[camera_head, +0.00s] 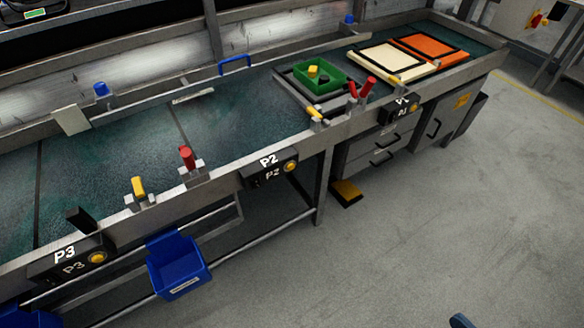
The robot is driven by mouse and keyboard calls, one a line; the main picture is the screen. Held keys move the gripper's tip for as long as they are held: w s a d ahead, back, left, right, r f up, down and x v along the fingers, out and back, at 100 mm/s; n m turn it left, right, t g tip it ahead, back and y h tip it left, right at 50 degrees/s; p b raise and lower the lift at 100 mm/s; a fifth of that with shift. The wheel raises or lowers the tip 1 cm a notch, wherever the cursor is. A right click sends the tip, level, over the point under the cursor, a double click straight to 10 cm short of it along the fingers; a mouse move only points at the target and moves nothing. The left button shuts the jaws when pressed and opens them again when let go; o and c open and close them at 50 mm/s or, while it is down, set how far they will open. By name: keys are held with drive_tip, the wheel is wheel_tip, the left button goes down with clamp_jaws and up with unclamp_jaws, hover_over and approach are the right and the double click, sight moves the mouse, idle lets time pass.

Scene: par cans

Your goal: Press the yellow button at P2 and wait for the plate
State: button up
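The round yellow button (290,167) sits on the right end of the dark P2 box (262,178). The box hangs on the front edge of the conveyor bench, below the white P2 label. The belt (230,120) directly behind P2 is bare. Farther right, a grey plate (290,86) carries a green tray (328,91) with small yellow and dark items in it. A cream plate (391,62) and an orange plate (427,50) lie beyond it. My gripper is not in view.
A P3 box with a yellow button (97,257) is at the lower left. A red-handled part (187,158) and a yellow one (138,188) stand on the front rail. A blue bin (178,266) hangs below.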

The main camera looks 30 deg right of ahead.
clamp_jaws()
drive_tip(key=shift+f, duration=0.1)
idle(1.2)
